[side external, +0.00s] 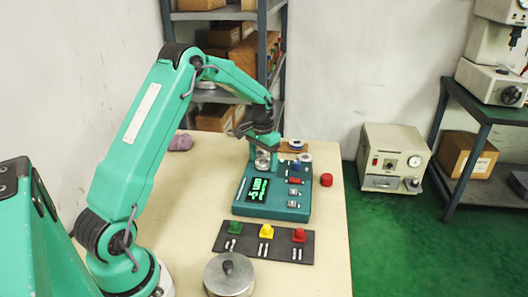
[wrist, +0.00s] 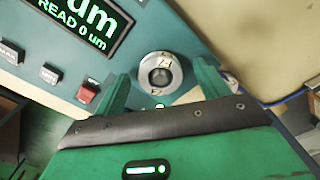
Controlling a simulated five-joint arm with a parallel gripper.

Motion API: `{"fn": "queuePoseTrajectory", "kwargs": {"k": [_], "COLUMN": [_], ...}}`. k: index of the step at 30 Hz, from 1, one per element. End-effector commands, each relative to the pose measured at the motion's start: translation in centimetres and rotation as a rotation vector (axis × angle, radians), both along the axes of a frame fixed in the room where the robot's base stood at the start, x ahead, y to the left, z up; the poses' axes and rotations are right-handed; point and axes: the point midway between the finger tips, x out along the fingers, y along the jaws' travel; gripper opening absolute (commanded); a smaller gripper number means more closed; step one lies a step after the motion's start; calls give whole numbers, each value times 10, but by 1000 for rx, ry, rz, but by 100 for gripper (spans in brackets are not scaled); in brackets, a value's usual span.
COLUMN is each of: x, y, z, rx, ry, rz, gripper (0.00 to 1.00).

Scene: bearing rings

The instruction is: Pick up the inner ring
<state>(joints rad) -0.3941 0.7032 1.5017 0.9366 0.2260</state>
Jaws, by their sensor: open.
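A silver ring (wrist: 147,66) with dark marks on its face sits on the teal gauge device, around a dark, rounded centre, in the wrist view. It appears to be the inner ring, though I cannot be sure. My gripper (wrist: 160,82) is open, with one green finger on each side of the ring's near edge; I cannot tell whether they touch it. In the side view my gripper (side external: 263,151) is low over the back of the gauge device (side external: 294,214), and a metallic round part shows under it. The device's display reads 0 um in the wrist view.
Other ring-like parts (side external: 305,158) lie behind the device near a brown block. A dark panel (side external: 222,240) with coloured buttons and a lidded metal pot (side external: 229,276) are in front.

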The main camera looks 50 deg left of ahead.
Motion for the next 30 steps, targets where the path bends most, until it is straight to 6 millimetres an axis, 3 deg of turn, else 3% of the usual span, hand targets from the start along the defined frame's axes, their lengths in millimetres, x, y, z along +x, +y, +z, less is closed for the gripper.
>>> {"fn": "queuePoseTrajectory", "kwargs": {"k": [2, 11, 22, 30], "x": [0, 0, 0, 1], "y": [0, 0, 0, 1], "z": [0, 1, 5, 33], "rx": [0, 0, 0, 2], "ry": [0, -1, -2, -5], "rz": [0, 0, 0, 0], "gripper": [74, 16, 15, 15]}}
